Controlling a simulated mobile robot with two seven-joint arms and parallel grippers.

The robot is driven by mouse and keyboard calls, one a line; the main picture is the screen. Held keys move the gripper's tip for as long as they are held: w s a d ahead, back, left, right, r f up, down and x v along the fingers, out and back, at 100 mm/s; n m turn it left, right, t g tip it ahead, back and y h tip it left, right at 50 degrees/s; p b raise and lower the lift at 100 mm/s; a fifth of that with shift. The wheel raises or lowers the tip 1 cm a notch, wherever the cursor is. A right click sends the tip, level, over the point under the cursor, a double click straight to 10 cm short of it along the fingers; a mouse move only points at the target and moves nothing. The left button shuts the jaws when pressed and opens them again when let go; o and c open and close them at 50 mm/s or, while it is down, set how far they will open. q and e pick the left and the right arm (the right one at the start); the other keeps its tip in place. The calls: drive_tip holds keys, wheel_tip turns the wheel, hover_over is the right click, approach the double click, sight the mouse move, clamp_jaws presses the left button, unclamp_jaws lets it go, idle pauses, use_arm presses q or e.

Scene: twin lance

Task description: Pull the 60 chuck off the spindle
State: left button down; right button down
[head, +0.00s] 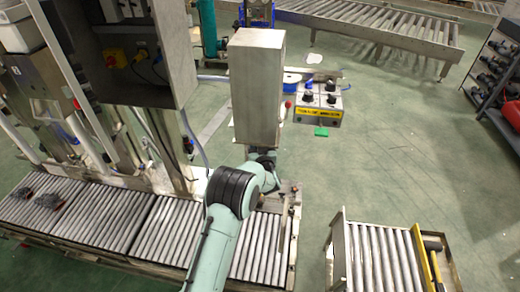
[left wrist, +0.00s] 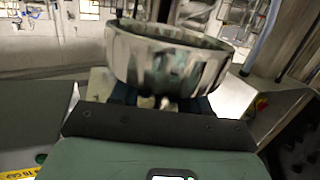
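A round, shiny metal chuck (left wrist: 165,58) fills the upper middle of the left wrist view, slightly tilted, with its rim up. I cannot read a number on it. My left gripper (left wrist: 162,103) is right up against its near side; the dark palm shows, but the fingertips are mostly hidden by the chuck. Whether they grip it, I cannot tell. In the head view my teal left arm reaches up from the bottom to just below a tall grey steel box, and the hand (head: 262,160) is small and partly hidden there. The spindle cannot be made out. My right gripper is not in view.
The tall steel box (head: 256,85) stands directly beyond the hand. A roller conveyor (head: 120,225) runs along the left. A control box (head: 319,107) with knobs is beyond, to the right. A short roller stand (head: 380,258) with a hammer (head: 433,262) is at lower right. Open green floor lies between.

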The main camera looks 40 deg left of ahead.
use_arm(q)
drive_tip(key=shift+f, duration=0.25)
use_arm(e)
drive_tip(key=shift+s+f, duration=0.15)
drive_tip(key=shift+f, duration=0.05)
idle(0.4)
use_arm(q)
drive_tip(key=shift+a+f, duration=0.1)
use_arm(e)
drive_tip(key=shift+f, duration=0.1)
use_arm(q)
drive_tip(key=shift+f, duration=0.1)
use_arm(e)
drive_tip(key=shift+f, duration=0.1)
